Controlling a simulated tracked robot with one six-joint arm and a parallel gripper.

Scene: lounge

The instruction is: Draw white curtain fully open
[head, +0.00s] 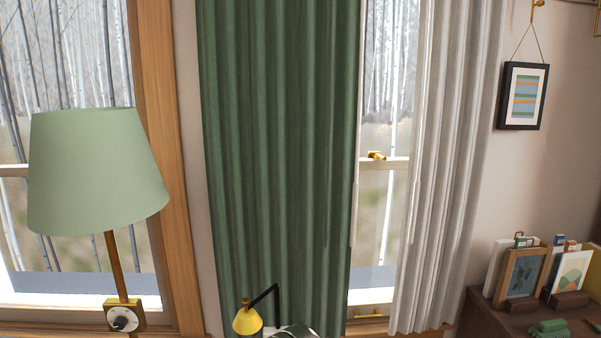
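The white curtain (455,170) hangs in long folds at the right side of the window in the head view. Its left edge lies over part of the glass, and its right edge lies against the wall. The green curtain (280,160) hangs to the left and covers a wide part of the window. A narrow upright strip of the window (375,220) shows bare between the two curtains. The top ends of both curtains are outside the picture. I do not see my gripper in this view.
A floor lamp (98,170) with a green shade stands at the left, before another window. At the right, a brown cabinet (490,315) carries framed cards, and a framed picture (523,95) hangs above.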

